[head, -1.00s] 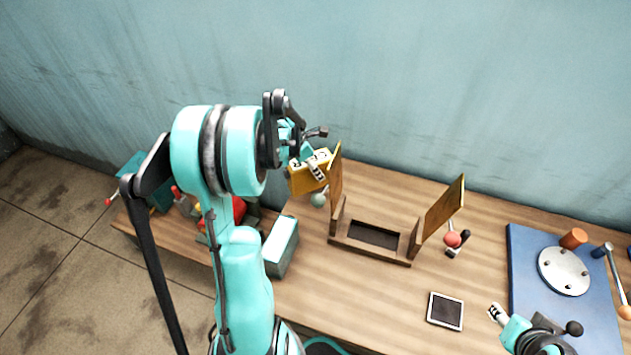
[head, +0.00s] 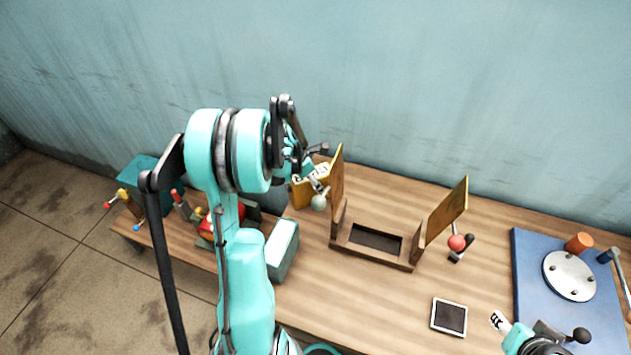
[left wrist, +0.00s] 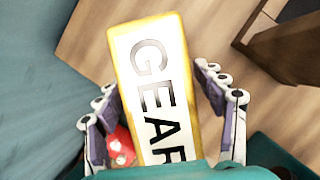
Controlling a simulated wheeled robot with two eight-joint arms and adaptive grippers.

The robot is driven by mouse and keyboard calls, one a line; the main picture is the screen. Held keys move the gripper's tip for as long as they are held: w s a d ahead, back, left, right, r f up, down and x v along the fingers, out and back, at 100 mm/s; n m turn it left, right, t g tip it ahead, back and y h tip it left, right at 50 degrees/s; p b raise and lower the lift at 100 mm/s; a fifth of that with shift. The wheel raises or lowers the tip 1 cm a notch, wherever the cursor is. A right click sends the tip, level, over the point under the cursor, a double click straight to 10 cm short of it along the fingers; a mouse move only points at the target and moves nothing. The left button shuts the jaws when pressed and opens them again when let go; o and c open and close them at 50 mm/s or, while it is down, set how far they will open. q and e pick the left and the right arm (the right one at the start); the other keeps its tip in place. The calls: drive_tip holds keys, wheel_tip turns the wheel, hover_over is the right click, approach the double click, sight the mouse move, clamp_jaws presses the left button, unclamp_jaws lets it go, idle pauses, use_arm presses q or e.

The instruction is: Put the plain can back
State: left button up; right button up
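A yellow can (head: 298,197) with a white label hangs in my left gripper (head: 317,178), by the back left of the bench. In the left wrist view the can (left wrist: 123,65) fills the middle and its label reads GEAR. A pale teal box (head: 283,248) with no visible label stands on the bench left of my arm's reach. My right gripper (head: 498,320) is at the lower right, partly in view; its opening is not clear.
An open wooden box (head: 342,243) with two raised flaps stands mid-bench. A dark tablet (head: 449,317), a blue plate (head: 530,275) and a red object (head: 222,220) are also here.

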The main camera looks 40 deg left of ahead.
use_arm(q)
drive_tip(key=shift+r, duration=0.1)
drive_tip(key=shift+r, duration=0.25)
drive_tip(key=p+v, duration=0.3)
drive_tip(key=v, duration=0.8)
drive_tip(key=shift+s+r, duration=0.25)
drive_tip(key=shift+r, duration=0.05)
drive_tip(key=shift+r+p, duration=0.1)
drive_tip(key=shift+p, duration=0.2)
